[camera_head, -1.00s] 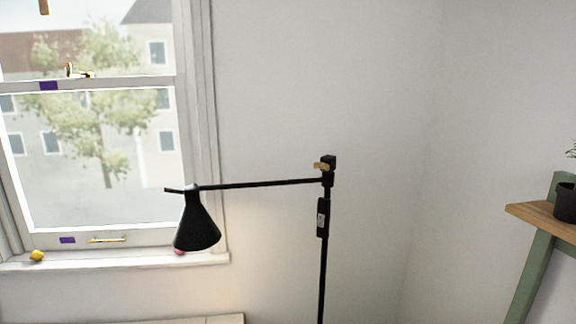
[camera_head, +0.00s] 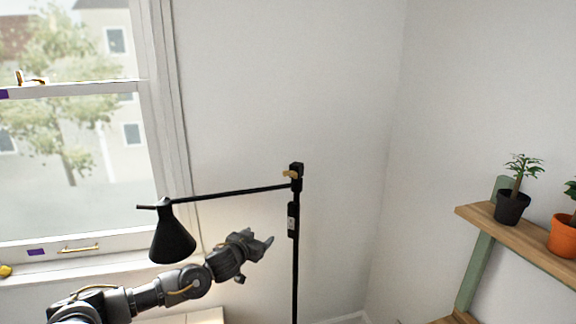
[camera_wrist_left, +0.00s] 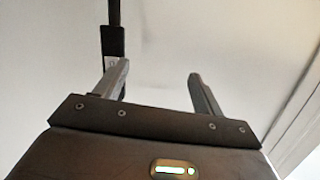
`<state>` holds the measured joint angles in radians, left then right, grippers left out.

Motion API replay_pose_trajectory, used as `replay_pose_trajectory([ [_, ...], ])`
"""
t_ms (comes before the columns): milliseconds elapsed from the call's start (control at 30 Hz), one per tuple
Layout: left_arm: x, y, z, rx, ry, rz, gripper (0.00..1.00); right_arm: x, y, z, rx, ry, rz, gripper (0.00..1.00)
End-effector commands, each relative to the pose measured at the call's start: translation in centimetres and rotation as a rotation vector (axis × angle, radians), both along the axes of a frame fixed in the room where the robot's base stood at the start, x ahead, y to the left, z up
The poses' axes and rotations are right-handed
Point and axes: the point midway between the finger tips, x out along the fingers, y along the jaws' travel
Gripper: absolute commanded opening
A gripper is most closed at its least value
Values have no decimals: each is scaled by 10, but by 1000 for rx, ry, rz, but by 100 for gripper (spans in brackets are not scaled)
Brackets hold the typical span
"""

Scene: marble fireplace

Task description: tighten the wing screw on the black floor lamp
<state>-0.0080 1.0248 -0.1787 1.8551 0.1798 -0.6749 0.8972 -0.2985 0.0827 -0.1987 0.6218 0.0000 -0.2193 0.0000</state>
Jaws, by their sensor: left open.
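The black floor lamp (camera_head: 295,255) stands upright in front of the wall, its thin arm reaching left to a black cone shade (camera_head: 173,237). The brass wing screw (camera_head: 290,174) sits at the joint on top of the pole. My left gripper (camera_head: 267,246) is open and empty, left of the pole and below the wing screw in the head view. In the left wrist view, its two fingers (camera_wrist_left: 157,80) are spread apart, and the lamp's pole with its black box (camera_wrist_left: 113,42) shows beyond the left finger. The wing screw is not visible there. My right gripper is not in view.
A window with a white sill (camera_head: 60,268) is at the left, with a yellow object (camera_head: 6,270) on it. A wooden shelf (camera_head: 480,220) at the right holds a black pot (camera_head: 512,207) and an orange pot (camera_head: 563,236) with plants. The wall right of the lamp is clear.

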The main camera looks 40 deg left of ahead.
Motion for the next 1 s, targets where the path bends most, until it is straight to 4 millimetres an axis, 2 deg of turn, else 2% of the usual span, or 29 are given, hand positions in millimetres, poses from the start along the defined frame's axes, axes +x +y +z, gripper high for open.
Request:
replay_pose_trajectory([
  [33,2,-12,54,0,-60,-29,69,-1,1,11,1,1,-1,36],
  [100,1,-29,107,-14,-129,-60,69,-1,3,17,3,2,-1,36],
  [200,-6,-50,159,-34,-198,-99,69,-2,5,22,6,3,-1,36],
  [300,-12,-64,187,-49,-234,-125,69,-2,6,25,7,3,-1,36],
  [400,-14,-71,199,-56,-251,-136,69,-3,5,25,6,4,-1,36],
  [667,-7,-68,202,-58,-256,-133,69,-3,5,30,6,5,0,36],
  [833,15,-66,204,-60,-258,-135,69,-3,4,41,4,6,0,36],
  [1000,47,-59,205,-60,-256,-134,69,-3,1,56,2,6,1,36],
])
